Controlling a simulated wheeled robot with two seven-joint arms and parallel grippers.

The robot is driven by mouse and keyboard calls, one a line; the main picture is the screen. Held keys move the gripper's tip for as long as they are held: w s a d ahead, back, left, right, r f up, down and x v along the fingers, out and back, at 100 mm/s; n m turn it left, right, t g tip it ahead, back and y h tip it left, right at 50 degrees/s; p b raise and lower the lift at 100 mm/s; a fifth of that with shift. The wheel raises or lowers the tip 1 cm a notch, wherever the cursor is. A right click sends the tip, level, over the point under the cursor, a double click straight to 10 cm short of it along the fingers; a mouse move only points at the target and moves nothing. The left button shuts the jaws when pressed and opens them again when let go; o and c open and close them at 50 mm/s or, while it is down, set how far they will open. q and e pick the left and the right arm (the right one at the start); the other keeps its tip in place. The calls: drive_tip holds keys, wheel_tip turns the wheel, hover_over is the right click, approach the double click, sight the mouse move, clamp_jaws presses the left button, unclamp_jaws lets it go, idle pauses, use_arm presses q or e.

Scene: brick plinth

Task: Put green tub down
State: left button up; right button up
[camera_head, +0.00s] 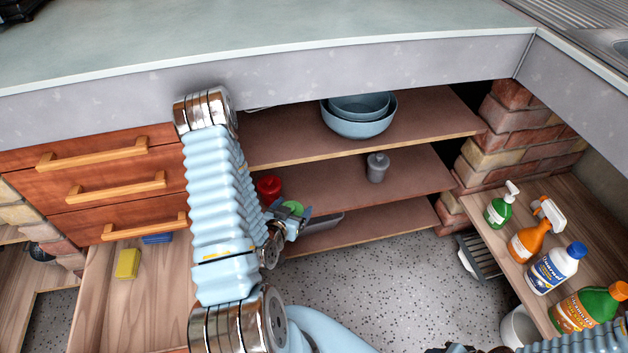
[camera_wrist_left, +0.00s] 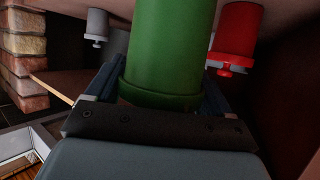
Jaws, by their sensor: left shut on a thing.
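My left gripper (camera_head: 287,218) reaches in at the front of the middle shelf (camera_head: 418,178). It is shut on the green tub (camera_head: 293,208), which is mostly hidden by the gripper in the head view. In the left wrist view the green tub (camera_wrist_left: 170,50) stands large between the two fingers, its far end out of frame. I cannot tell whether its base touches the shelf. A dark part of my right arm, perhaps its gripper (camera_head: 470,349), is cut off at the bottom edge.
A red tub (camera_head: 269,187) is close beside the green one; it also shows in the left wrist view (camera_wrist_left: 236,35). A grey tub (camera_head: 377,168) stands farther right, with free shelf between. Blue bowls (camera_head: 360,118) sit on the shelf above. Bottles (camera_head: 555,268) stand at right.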

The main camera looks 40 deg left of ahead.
use_arm(q)
drive_tip(key=b+x, duration=0.3)
drive_tip(key=b, duration=0.2)
drive_tip(key=shift+w+r, duration=0.15)
drive_tip(key=shift+w, duration=0.15)
drive_tip(key=r+x, duration=0.1)
drive_tip(key=x, duration=0.3)
drive_tip(key=p+x, duration=0.1)
drive_tip(key=x, duration=0.4)
drive_tip(key=w+r+x, duration=0.1)
drive_tip(key=x, duration=0.4)
drive_tip(key=shift+w+a+r, duration=0.1)
drive_tip(key=shift+a+r, duration=0.15)
drive_tip(key=shift+r, duration=0.05)
